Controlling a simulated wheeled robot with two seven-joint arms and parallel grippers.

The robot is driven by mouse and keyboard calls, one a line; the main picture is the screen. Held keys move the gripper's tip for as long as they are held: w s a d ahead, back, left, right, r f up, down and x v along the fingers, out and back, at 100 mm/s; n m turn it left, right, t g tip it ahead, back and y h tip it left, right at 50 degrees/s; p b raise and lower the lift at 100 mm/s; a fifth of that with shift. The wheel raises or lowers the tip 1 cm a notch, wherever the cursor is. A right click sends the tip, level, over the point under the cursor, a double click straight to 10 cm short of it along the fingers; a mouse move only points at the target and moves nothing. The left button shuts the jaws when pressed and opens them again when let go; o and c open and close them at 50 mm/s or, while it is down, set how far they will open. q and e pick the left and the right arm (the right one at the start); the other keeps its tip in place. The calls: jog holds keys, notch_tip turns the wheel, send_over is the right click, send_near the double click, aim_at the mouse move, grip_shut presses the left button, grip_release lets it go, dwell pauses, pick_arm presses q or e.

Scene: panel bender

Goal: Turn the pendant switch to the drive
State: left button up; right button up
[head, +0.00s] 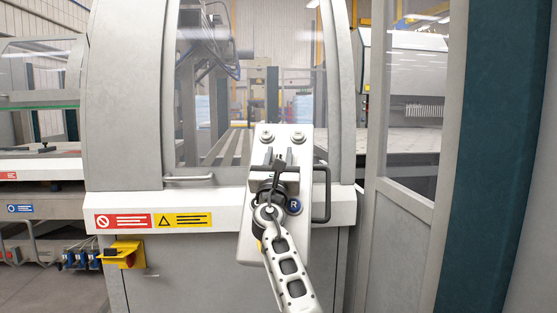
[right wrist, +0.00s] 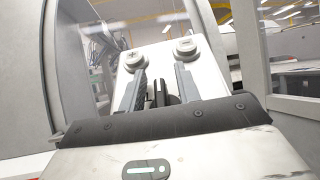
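The pendant (head: 247,222) is a pale box on the front of the machine, with two round buttons at its top and a blue "R" mark (head: 294,206). My right gripper (head: 276,160) is in front of its upper middle, partly hiding its face. In the right wrist view the two fingers (right wrist: 160,80) stand apart. The dark switch knob (right wrist: 159,94) shows between them, with a gap visible beside its raised fin. I cannot tell whether either finger touches it. The drive marking cannot be read. My left gripper is not in view.
A black handle (head: 326,195) stands to the right of the pendant. Behind is the machine's clear window (head: 220,100). A yellow box (head: 122,254) sits low on the left, below red and yellow labels (head: 153,220). A grey-framed panel (head: 405,215) stands close on the right.

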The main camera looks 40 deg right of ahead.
jog(key=v, duration=1.5)
jog(key=shift+b, duration=0.35)
jog(key=shift+s+a+f, duration=0.3)
